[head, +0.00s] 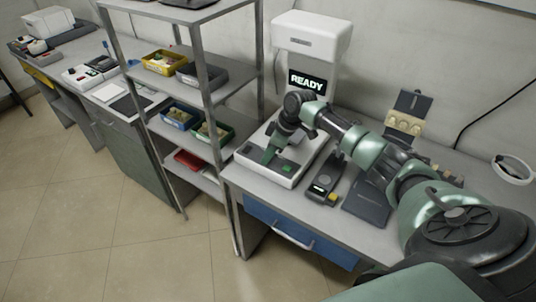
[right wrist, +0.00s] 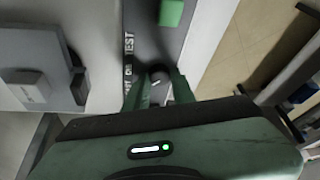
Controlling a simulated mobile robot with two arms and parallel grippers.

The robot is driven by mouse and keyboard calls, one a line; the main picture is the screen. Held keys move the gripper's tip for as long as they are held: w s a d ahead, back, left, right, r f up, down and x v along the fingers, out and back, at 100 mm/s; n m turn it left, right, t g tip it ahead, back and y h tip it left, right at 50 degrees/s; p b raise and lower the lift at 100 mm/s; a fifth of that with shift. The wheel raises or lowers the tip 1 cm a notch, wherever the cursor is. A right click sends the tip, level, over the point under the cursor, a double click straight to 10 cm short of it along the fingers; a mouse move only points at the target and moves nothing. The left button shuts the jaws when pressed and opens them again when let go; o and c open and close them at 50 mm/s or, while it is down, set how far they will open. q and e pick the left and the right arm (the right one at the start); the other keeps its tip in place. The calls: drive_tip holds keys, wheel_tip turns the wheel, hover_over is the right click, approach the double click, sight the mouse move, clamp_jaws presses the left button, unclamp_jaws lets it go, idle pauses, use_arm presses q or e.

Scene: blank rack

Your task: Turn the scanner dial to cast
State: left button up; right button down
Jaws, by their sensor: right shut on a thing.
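The scanner (head: 311,45) is a white machine at the back of the bench, with a lit screen (head: 307,82) reading READY. Its base (head: 290,180) has a dark control panel with a green button (head: 287,168), which also shows in the right wrist view (right wrist: 171,12). My right gripper (head: 270,158) reaches down onto this panel. In the right wrist view its green fingers (right wrist: 158,88) are shut on the dark round dial (right wrist: 158,72), one on each side. White lettering, including TEST, runs beside the dial. The dial's setting is not readable. My left gripper is not in view.
A small dark handheld device (head: 325,188) lies right of the scanner base. A metal shelf rack (head: 238,140) with yellow, blue and green bins stands to the left. My right arm crosses the bench at right. A white ring-shaped item (head: 513,168) is at the far right.

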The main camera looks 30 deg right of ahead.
sight(277, 162)
drive_tip(key=c, duration=1.5)
unclamp_jaws()
drive_tip(key=shift+o, duration=0.2)
drive_tip(key=shift+r, duration=0.1)
drive_tip(key=b+v, duration=0.1)
drive_tip(key=v, duration=0.6)
drive_tip(key=shift+r, duration=0.3)
drive_tip(key=shift+s+d, duration=0.1)
